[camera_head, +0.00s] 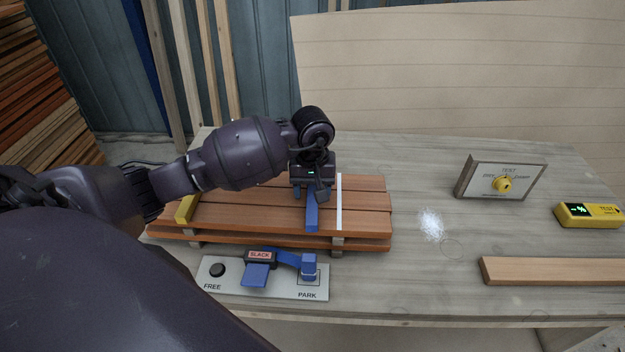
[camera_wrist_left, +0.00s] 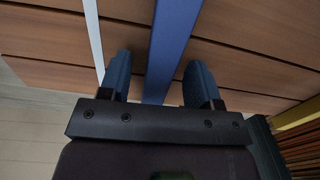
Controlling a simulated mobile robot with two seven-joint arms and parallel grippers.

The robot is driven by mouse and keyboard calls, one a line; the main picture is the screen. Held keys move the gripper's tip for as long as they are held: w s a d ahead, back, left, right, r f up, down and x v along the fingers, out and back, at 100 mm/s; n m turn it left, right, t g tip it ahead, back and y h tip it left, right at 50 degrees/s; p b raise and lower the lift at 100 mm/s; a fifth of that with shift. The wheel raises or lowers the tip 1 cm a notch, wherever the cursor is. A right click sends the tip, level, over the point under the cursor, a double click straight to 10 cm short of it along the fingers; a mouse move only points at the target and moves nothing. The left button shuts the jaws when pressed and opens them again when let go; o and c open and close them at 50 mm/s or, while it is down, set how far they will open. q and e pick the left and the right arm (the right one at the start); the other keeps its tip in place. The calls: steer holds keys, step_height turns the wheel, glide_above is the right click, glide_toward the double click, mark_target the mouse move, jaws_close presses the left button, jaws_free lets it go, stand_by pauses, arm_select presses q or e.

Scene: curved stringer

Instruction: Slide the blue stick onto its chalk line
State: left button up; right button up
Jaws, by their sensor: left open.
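The blue stick (camera_head: 312,217) lies across the stack of reddish boards (camera_head: 260,217). The white chalk line (camera_head: 339,203) runs across the same boards just right of the stick, with a strip of bare wood between. My left gripper (camera_head: 311,193) is over the stick and hides its far part. In the left wrist view the blue stick (camera_wrist_left: 170,45) passes between the two open fingers of my left gripper (camera_wrist_left: 160,78), with a gap on each side. The chalk line (camera_wrist_left: 94,38) there lies left of the fingers. My right gripper is not in view.
A yellow stick (camera_head: 185,209) lies at the stack's left end. A grey FREE/PARK panel (camera_head: 230,281) with blue parts is in front. To the right are white powder (camera_head: 431,224), a TEST dial box (camera_head: 500,178), a yellow meter (camera_head: 588,215) and a loose board (camera_head: 550,271).

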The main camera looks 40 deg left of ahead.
mark_target(339, 199)
arm_select(q)
steer(key=shift+f, duration=0.1)
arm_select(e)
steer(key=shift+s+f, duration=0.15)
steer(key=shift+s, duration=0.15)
arm_select(q)
steer(key=shift+c, duration=0.6)
steer(key=c, duration=0.9)
steer(key=shift+d, duration=0.15)
steer(key=shift+w+d+b, duration=0.35)
steer(key=shift+w+d, duration=0.05)
steer(key=shift+d, duration=0.1)
steer(key=shift+w+d+b, duration=0.3)
steer(key=shift+w+d, duration=0.05)
steer(key=shift+d, duration=0.25)
steer(key=shift+w+d+b, duration=0.3)
steer(key=shift+w+d, duration=0.05)
steer(key=shift+d, duration=0.25)
steer(key=shift+w+d, duration=0.35)
steer(key=shift+d, duration=0.2)
steer(key=shift+w+d+b, duration=0.15)
steer(key=shift+d+b, duration=0.1)
steer(key=shift+b, duration=0.1)
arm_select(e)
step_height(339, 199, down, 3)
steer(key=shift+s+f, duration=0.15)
